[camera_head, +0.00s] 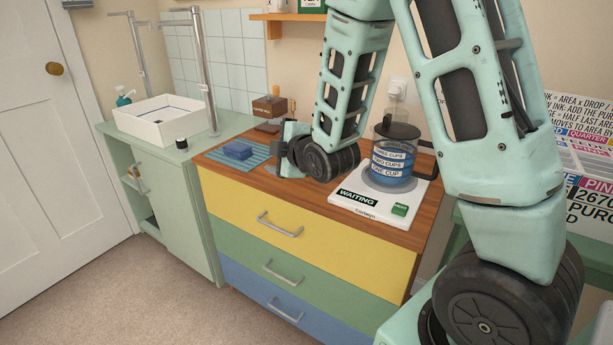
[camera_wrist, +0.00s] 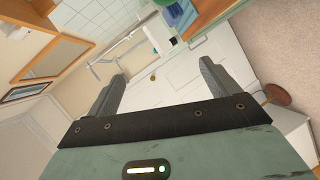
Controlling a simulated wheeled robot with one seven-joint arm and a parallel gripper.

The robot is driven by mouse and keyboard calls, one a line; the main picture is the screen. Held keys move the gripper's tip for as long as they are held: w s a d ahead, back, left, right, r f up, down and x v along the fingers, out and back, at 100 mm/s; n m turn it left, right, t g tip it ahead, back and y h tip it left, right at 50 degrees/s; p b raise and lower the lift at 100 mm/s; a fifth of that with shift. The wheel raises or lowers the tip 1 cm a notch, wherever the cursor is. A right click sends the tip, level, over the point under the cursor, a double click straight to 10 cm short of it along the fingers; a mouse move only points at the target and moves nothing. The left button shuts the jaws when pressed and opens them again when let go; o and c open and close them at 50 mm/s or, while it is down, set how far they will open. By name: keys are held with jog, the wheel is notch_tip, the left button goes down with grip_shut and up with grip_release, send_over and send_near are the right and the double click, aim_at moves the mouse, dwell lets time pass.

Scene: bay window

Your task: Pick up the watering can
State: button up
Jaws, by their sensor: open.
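I cannot make out a watering can in either view. My gripper (camera_head: 281,152) is above the wooden counter top, beside a blue block on a blue mat. In the wrist view my gripper (camera_wrist: 160,85) has its two fingers spread apart, with nothing between them. Past the fingers that view shows a white door and part of the room, tilted. My arm hides part of the counter and wall in the head view.
On the counter are the blue block (camera_head: 238,150), a brown box (camera_head: 270,107) and a lidded jug (camera_head: 392,165) on a white scale (camera_head: 378,207) reading "WAITING". A white basin (camera_head: 160,122) with tall taps stands left. Carpet (camera_head: 120,290) is clear in front.

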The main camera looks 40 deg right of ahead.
jog(key=d+f+n+t+h+b, duration=0.2)
jog(key=d+t, duration=0.1)
jog(key=d, duration=0.4)
jog(key=f+b, duration=0.1)
jog(key=f, duration=0.2)
jog(key=f+b, duration=0.1)
jog(key=f, duration=0.3)
jog(key=shift+w+d+f, duration=0.15)
jog(key=shift+d+f, duration=0.05)
jog(key=shift+f, duration=0.05)
jog(key=shift+w+r, duration=0.25)
jog(key=shift+w, duration=0.25)
jog(key=w, duration=0.4)
jog(key=w+d, duration=0.1)
jog(key=w, duration=0.1)
jog(key=shift+w, duration=0.2)
jog(key=shift+c, duration=0.4)
